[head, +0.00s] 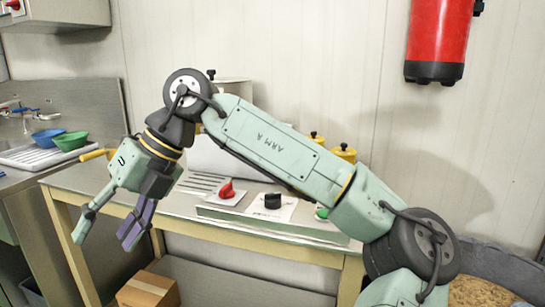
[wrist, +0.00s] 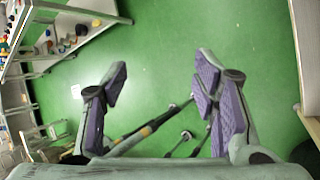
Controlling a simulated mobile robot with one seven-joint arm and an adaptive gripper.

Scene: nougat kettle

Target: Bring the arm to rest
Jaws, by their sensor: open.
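My gripper (head: 107,235) hangs from my raised, bent arm in front of the left end of the table (head: 190,207). It points down, and its fingers are spread apart with nothing between them. In the wrist view my gripper (wrist: 161,80) is open, with purple pads on the fingers and bare green floor (wrist: 160,45) beyond. My pale green arm crosses the head view from the lower right up to a bend at upper left, then down to the gripper. It hides part of the table and the things behind it.
On the table lie a red piece (head: 227,190) and a black piece (head: 272,201) on white sheets. A blue bowl (head: 47,138) and a green bowl (head: 71,141) are by the sink. A cardboard box (head: 148,290) is below. A red cylinder (head: 438,35) hangs on the wall.

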